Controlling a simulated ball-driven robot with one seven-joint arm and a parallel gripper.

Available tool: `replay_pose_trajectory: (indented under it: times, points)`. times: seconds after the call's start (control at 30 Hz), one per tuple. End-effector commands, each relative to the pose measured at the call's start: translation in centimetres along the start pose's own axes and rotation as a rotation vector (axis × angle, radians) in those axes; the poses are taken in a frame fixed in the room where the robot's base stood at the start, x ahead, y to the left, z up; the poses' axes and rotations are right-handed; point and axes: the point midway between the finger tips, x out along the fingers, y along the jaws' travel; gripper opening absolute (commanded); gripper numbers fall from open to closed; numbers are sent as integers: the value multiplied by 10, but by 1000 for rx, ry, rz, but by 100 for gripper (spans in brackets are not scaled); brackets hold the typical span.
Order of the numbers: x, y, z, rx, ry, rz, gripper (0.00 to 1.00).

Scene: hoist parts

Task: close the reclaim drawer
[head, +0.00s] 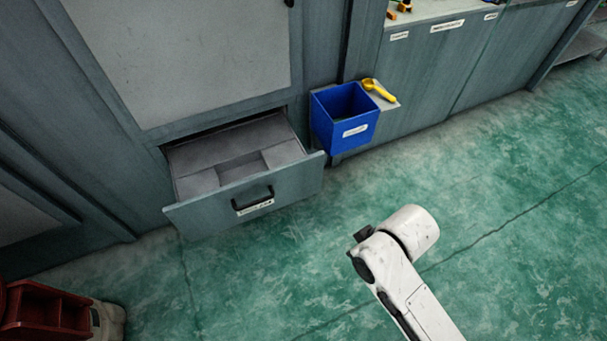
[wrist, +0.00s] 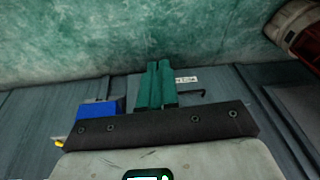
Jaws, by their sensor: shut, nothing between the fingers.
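The reclaim drawer (head: 245,192) is pulled out of the grey-green cabinet in the head view. Its inside shows grey dividers, and I see no contents. A black bar handle (head: 253,200) and a white label sit on its front. In the wrist view, the black handle (wrist: 190,94) and white label (wrist: 186,80) show just right of my gripper (wrist: 157,68). Its two green fingers are together, with nothing between them. The fingers are not visible in the head view, where my white arm is right of the drawer, apart from it in the picture.
A blue bin (head: 342,118) is mounted right of the drawer, beside a small shelf with a yellow scoop (head: 378,90). A red crate (head: 42,312) stands at the lower left. The green floor (head: 270,270) before the drawer is clear.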

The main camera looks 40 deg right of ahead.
Motion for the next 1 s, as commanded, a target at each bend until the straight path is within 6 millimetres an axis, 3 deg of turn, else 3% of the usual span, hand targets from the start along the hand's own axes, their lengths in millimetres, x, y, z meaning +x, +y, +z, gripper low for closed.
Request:
replay_pose_trajectory:
  times: [0.03, 0.1, 0.27, 0.4, 0.57, 0.7, 0.9, 1.0]
  points:
    - [36, -2, -9, 45, 60, -41, 0]
    - [66, -6, -29, 121, 161, -111, 0]
    - [118, -10, -77, 330, 387, -281, 0]
    - [152, -1, -114, 540, 578, -434, 0]
    - [181, 27, -149, 806, 793, -605, 0]
    - [200, 64, -167, 1040, 972, -740, 0]
    - [212, 108, -173, 1273, 1147, -864, 0]
    - [213, 119, -173, 1326, 1188, -890, 0]
